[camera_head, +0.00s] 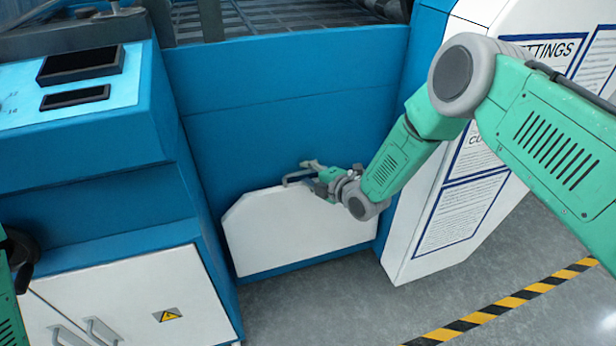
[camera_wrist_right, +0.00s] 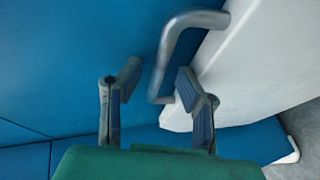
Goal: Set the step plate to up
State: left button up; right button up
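The step plate (camera_head: 300,235) is a white panel with a cut upper-left corner, low on the blue machine front. It appears to stand upright, close to that front. Its grey bar handle (camera_head: 291,180) is at the top edge. My right gripper (camera_head: 312,172) is at this handle. In the right wrist view the handle (camera_wrist_right: 163,62) shows large, with its lower end between the two spread fingers of the right gripper (camera_wrist_right: 158,72). The fingers are open; contact with the bar cannot be told. Only a bit of my left arm shows at the left edge; its gripper is not seen.
A blue cabinet with white doors (camera_head: 140,295) and a control panel (camera_head: 75,85) stands at left. A white side panel with printed text (camera_head: 465,200) stands at right. The grey floor (camera_head: 330,310) in front is clear, with a yellow-black stripe (camera_head: 510,301).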

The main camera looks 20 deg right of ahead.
grip_shut()
jog(key=shift+s+f+p, duration=0.1)
jog(key=shift+s+p, duration=0.7)
jog(key=shift+s, duration=0.4)
grip_release()
jog(key=v, duration=1.2)
